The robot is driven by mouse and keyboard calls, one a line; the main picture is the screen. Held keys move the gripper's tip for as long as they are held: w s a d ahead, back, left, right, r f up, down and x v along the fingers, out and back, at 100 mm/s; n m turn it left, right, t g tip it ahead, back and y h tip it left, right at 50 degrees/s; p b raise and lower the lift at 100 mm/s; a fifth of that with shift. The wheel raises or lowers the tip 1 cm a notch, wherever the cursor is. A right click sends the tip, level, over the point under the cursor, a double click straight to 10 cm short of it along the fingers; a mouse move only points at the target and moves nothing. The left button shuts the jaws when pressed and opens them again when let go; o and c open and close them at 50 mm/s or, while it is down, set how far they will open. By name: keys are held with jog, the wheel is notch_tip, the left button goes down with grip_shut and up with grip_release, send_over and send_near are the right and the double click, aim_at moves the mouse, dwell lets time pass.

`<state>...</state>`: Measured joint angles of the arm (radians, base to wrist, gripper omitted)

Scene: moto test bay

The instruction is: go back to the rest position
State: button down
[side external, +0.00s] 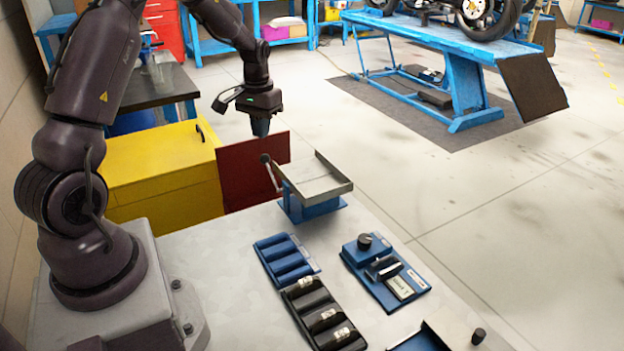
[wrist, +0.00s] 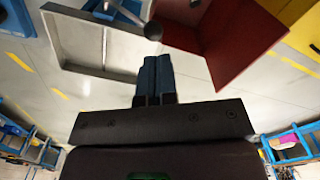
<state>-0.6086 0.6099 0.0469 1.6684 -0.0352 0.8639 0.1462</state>
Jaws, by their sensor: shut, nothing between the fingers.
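My gripper (side external: 261,128) hangs pointing down in the side external view, above and slightly left of the lever's dark ball knob (side external: 265,158). Its blue fingers (wrist: 158,72) are together in the wrist view, with nothing held between them. The knob (wrist: 153,31) shows just beyond the fingertips there, and a gap shows between gripper and knob in the side view. The lever belongs to a grey tilted tray (side external: 318,178) on a blue base (side external: 312,208).
A red panel (side external: 252,168) stands behind the lever beside a yellow cabinet (side external: 160,170). A blue motorcycle lift (side external: 440,45) stands beyond.

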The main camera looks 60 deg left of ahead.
jog(key=shift+s+d+f, duration=0.2)
jog(key=shift+s, duration=0.05)
jog(key=s+d+r+m+t, duration=0.2)
jog(key=s+d+r, duration=0.3)
jog(key=d, duration=0.3)
jog(key=s+d+r+m+t, duration=0.1)
jog(key=s+d+r+m, duration=0.1)
jog(key=s+d+r, duration=0.3)
jog(key=s+d+r+m+t, duration=0.2)
jog(key=s+d+r, duration=0.3)
jog(key=d, duration=0.8)
notch_tip(320, 180, up, 3)
jog(key=shift+t, duration=0.3)
